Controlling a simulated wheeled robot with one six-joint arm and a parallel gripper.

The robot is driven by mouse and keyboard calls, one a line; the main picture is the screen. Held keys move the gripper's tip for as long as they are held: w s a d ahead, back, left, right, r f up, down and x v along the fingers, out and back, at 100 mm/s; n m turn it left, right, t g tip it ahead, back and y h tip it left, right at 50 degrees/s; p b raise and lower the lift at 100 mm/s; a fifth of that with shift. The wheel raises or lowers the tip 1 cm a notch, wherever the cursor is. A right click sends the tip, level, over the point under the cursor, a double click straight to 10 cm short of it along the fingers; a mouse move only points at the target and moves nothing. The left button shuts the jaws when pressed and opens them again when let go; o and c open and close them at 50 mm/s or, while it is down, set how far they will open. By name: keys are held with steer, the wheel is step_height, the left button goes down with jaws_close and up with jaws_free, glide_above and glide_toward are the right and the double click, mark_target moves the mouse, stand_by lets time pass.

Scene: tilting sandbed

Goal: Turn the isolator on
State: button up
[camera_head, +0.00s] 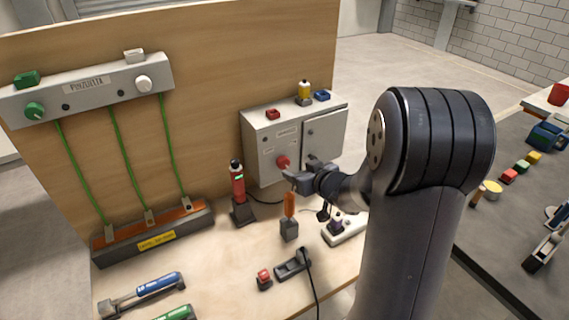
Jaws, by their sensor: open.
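A grey electrical box (257,152) stands against the wooden back panel. A red rotary knob (283,162), which looks like the isolator, sits low on its front left. I cannot tell the knob's on or off position. My gripper (290,178) is open just in front of the box, close below and to the right of the knob. Whether its fingers touch the knob cannot be told. My dark arm comes in from the right and hides part of the bench and the box's lower right.
A white power strip (345,228) lies to the right. A panel with green hoses (90,88) is at left.

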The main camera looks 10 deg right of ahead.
mark_target(285, 164)
steer(key=x, duration=0.8)
steer(key=shift+w+f+p, duration=0.1)
steer(key=shift+w+p, duration=0.05)
steer(key=shift+p, duration=0.25)
steer(key=c, duration=1)
